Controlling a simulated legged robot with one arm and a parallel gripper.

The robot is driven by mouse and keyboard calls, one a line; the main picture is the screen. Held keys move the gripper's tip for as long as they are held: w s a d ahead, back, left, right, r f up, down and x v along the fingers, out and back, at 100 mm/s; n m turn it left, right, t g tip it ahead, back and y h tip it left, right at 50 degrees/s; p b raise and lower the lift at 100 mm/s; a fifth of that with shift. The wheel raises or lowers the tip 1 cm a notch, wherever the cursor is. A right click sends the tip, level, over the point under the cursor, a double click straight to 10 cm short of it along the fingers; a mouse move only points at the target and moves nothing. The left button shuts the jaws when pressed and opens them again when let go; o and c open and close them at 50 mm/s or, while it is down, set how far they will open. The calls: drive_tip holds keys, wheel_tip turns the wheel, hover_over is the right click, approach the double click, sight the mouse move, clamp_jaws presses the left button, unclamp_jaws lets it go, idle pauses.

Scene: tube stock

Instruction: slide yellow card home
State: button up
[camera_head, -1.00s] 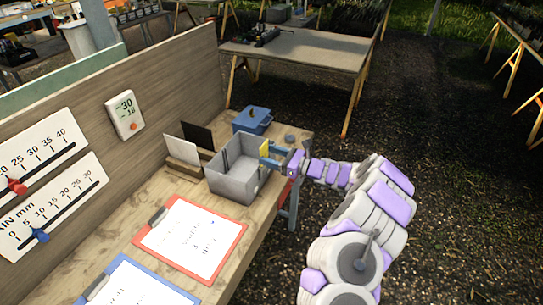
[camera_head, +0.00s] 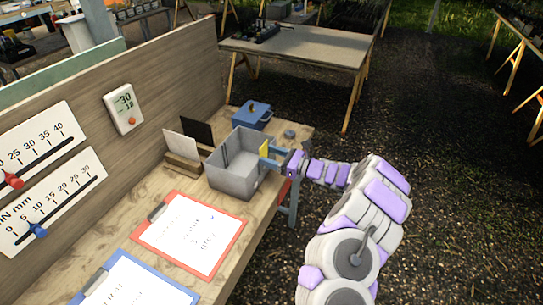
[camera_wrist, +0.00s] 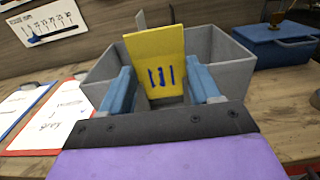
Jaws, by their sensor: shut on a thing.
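The yellow card (camera_head: 264,149) stands upright at the right end of the open grey box (camera_head: 232,183). In the wrist view the card (camera_wrist: 156,50), with dark blue marks, rises above the rim of the box (camera_wrist: 232,73). My gripper (camera_head: 273,152) reaches in from the right over the box's near right side. Its two blue fingers (camera_wrist: 160,83) are shut on the card, one at each side edge. The card's lower edge is partly hidden, so I cannot tell how deep it sits. Upright ridges show on the box's inner wall.
A white card (camera_head: 180,148) and a black card (camera_head: 197,132) stand in a wooden holder (camera_head: 183,167) behind the box. A blue lidded box (camera_head: 252,115) is beyond it. A red clipboard (camera_head: 238,228) lies in front. The bench's right edge is close by.

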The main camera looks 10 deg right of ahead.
drive_tip(key=o, duration=1.1)
drive_tip(key=p+v, duration=0.3)
drive_tip(key=v, duration=1.4)
drive_tip(key=shift+s+d+f+p, duration=0.1)
drive_tip(key=shift+d+p, duration=0.1)
drive_tip(key=shift+p, duration=0.2)
